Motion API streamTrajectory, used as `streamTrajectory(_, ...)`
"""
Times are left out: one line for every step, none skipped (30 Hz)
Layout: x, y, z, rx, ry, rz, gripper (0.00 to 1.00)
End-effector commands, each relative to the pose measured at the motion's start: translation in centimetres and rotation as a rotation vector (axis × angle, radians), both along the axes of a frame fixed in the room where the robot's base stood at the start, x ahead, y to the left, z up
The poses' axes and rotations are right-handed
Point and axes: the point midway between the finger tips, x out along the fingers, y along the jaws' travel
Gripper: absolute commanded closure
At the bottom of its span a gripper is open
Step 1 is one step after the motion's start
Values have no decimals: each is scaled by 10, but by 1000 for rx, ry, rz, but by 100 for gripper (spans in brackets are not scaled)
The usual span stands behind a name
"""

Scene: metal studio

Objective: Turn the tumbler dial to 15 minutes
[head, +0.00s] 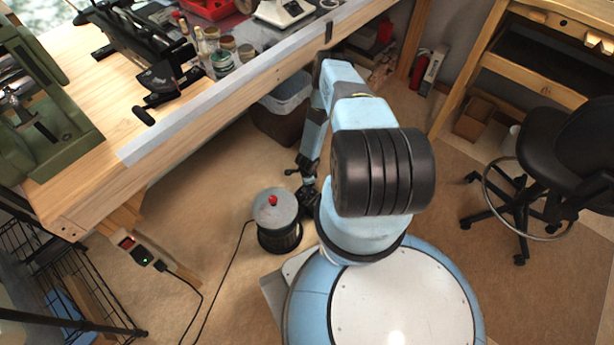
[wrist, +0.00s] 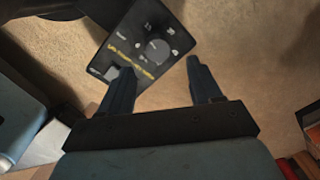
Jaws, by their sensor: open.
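A black control panel (wrist: 140,45) shows at the top of the wrist view, with small white markings and a yellow strip. In the head view a dark drum (head: 280,236) with a grey lid and red knob (head: 272,200) stands on the floor, likely the tumbler. My gripper (head: 305,175) is low beside it, to its upper right.
A wooden workbench (head: 95,170) with a pale front edge spans the upper left, close to my arm. A black cord (head: 225,275) runs from the drum to a power box (head: 143,252). A black stool (head: 545,160) stands right.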

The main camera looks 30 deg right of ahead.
Motion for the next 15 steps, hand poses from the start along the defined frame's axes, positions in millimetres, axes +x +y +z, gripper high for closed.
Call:
streamTrajectory(1,0,10,1,0,0,36)
streamTrajectory(1,0,15,1,-1,0,36)
streamTrajectory(1,0,22,0,-2,0,36)
streamTrajectory(0,0,26,0,-2,0,36)
streamTrajectory(0,0,31,0,-1,0,36)
streamTrajectory(1,0,38,0,-2,0,36)
streamTrajectory(0,0,42,0,-1,0,36)
streamTrajectory(0,0,47,0,-2,0,36)
streamTrajectory(0,0,52,-1,-2,1,36)
streamTrajectory(0,0,56,-1,-2,1,36)
streamTrajectory(0,0,59,-1,-2,1,36)
streamTrajectory(0,0,64,-1,-2,1,36)
streamTrajectory(0,0,67,-2,-3,1,36)
streamTrajectory(0,0,69,-2,-3,1,36)
streamTrajectory(-1,0,72,-1,-2,1,36)
